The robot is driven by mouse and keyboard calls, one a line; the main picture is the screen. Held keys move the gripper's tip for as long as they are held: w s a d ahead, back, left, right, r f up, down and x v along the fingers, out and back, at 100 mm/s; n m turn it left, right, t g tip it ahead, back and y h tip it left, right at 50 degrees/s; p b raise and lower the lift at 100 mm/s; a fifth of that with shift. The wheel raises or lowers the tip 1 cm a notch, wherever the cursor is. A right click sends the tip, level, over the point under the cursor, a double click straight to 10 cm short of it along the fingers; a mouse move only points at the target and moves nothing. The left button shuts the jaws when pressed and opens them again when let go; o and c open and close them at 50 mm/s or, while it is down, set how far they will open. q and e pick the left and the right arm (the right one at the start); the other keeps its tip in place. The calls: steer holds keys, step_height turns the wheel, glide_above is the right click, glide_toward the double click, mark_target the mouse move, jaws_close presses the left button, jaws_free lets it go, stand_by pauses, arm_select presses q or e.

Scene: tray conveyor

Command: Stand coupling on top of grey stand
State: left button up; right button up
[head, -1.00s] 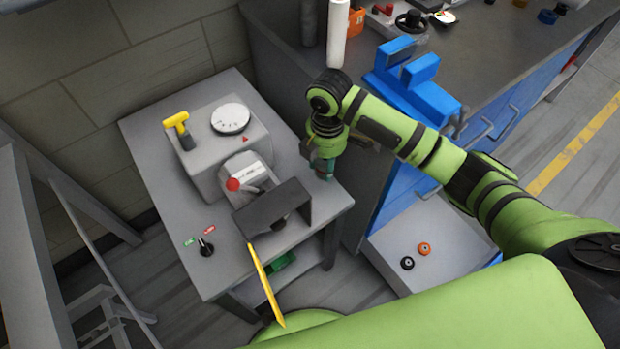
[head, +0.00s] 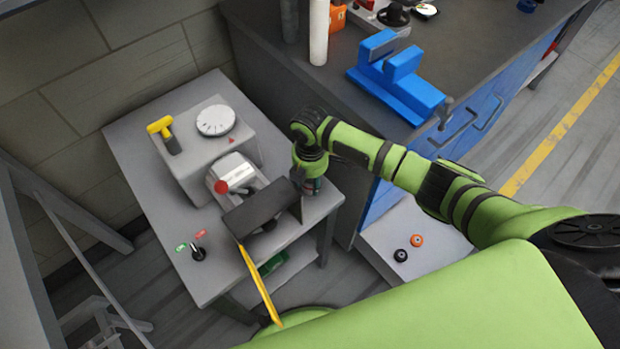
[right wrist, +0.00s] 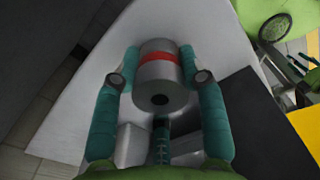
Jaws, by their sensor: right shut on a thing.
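The coupling (right wrist: 160,82) is a grey cylinder with a red band and a dark hole in its near end. In the right wrist view it sits between the two teal fingers of my right gripper (right wrist: 159,62), which is shut on it. In the head view my right gripper (head: 311,186) is low at the right edge of the grey table, beside a dark grey bracket; the coupling is hidden there. A grey box-like block (head: 245,143) on the table carries a dial; I cannot tell whether it is the grey stand. My left gripper is out of view.
The grey table (head: 150,195) also holds a yellow-handled tool (head: 163,132), a white dial (head: 215,120), a red-knobbed device (head: 235,172), the dark bracket (head: 255,212) and a small switch (head: 198,253). A yellow bar (head: 260,285) juts from the front. A workbench (head: 450,50) stands at right.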

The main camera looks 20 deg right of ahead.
steer(key=shift+f, duration=0.1)
steer(key=o, duration=1.3)
step_height(320, 180, up, 12)
